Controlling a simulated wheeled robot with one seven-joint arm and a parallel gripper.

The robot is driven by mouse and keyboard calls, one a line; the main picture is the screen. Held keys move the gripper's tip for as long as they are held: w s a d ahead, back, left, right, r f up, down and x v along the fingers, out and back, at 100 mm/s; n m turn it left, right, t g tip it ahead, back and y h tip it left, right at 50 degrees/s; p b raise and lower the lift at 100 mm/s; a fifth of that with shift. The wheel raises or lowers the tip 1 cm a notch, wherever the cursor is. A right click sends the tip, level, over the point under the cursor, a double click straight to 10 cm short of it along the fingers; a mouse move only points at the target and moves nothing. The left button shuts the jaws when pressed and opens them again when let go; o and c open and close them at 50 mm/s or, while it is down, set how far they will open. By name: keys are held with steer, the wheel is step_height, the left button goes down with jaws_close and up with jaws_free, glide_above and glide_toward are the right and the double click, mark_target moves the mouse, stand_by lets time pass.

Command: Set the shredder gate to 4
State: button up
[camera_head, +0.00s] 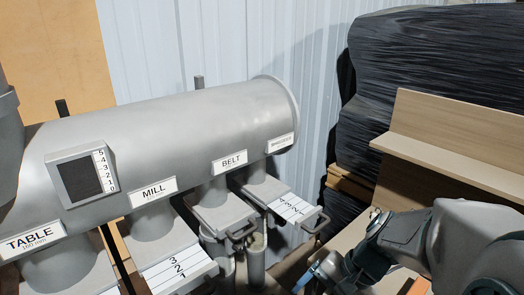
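A large grey duct carries labelled branches: TABLE, MILL, BELT and a rightmost one whose small label (281,143) is hard to read but looks like SHREDDER. Under that rightmost branch, a white numbered slide plate (292,207) sticks out toward the lower right. Several small numbers show on it, apparently up to 4. A dark loop handle (317,222) is at its outer end. My gripper (310,281) is at the bottom edge, below and apart from this handle. Only a bluish tip and dark parts show, so its opening is unclear.
The MILL slide (178,268) sticks out showing 3, 2, 1. The BELT gate (222,215) shows a handle and no numbers. A gauge (83,175) marked 5 to 0 sits on the duct. A wooden board structure (440,140) and black-wrapped stack (425,60) stand at right.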

steer(key=s+d+r+n+t+h, duration=0.2)
steer(key=r+n+h, duration=0.3)
steer(key=n, duration=0.3)
steer(key=shift+s+d+r+t+h, duration=0.25)
steer(key=shift+d+r+t+h, duration=0.25)
steer(key=shift+t, duration=0.3)
steer(key=shift+f, duration=0.1)
stand_by(2.3)
